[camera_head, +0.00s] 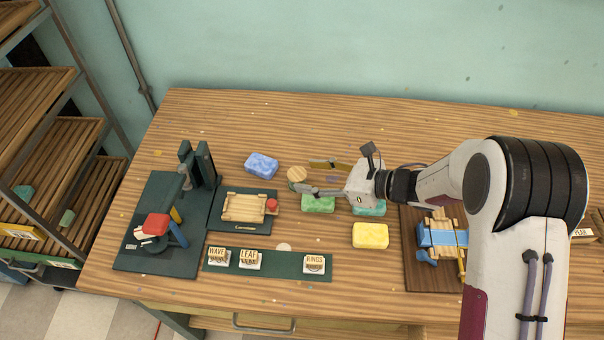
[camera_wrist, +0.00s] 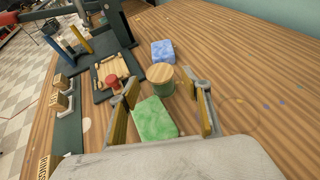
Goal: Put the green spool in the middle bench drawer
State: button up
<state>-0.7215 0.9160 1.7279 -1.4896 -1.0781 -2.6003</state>
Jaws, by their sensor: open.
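The green spool (camera_head: 297,173), with a round wooden top, stands upright on the bench. In the wrist view the spool (camera_wrist: 160,76) shows its pale wooden top and a darker greenish side, at about fingertip level between the fingers. My gripper (camera_head: 309,175) is open and low over the bench, its fingertips close to the spool on its right side. In the wrist view the gripper (camera_wrist: 163,92) has its fingers spread wide with nothing held. A drawer (camera_head: 265,322) with a metal handle shows at the bench's front edge; I cannot tell which drawer it is.
A green soap (camera_head: 318,204) lies just in front of my gripper, and a blue soap (camera_head: 261,165) lies left of the spool. A yellow soap (camera_head: 370,235) and a teal soap (camera_head: 369,208) lie nearby. A stamping press (camera_head: 165,225) stands left. The back of the bench is clear.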

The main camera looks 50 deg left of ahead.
jog(key=v, duration=0.7)
jog(key=shift+d+r, duration=0.1)
jog(key=shift+d, duration=0.1)
jog(key=shift+w, duration=0.1)
dwell(0.5)
